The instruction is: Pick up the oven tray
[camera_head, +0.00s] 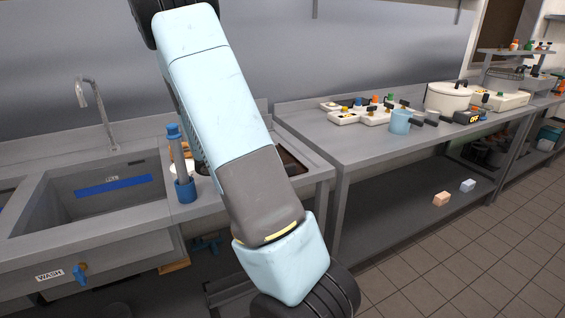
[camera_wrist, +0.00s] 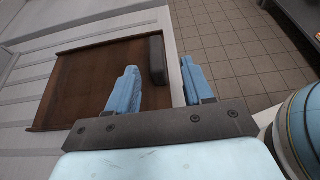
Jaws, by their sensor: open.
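The oven tray (camera_wrist: 90,85) is a flat brown panel in the wrist view, lying in a pale metal surface. A dark block-like handle (camera_wrist: 157,58) sits at its right edge. My gripper (camera_wrist: 159,68) is open, with two blue fingers; in the picture the handle shows between and just beyond the fingertips. I cannot tell how far apart in depth they are, and no contact is visible. In the head view only a dark brown strip of the tray (camera_head: 292,163) shows behind my arm. My arm hides the gripper there.
A sink (camera_head: 85,195) with a tap is at left, with a blue holder (camera_head: 185,190) beside it. A counter at right carries a blue pot (camera_head: 401,122), control boxes and a white pot (camera_head: 449,97). Tiled floor (camera_head: 420,265) is open at lower right.

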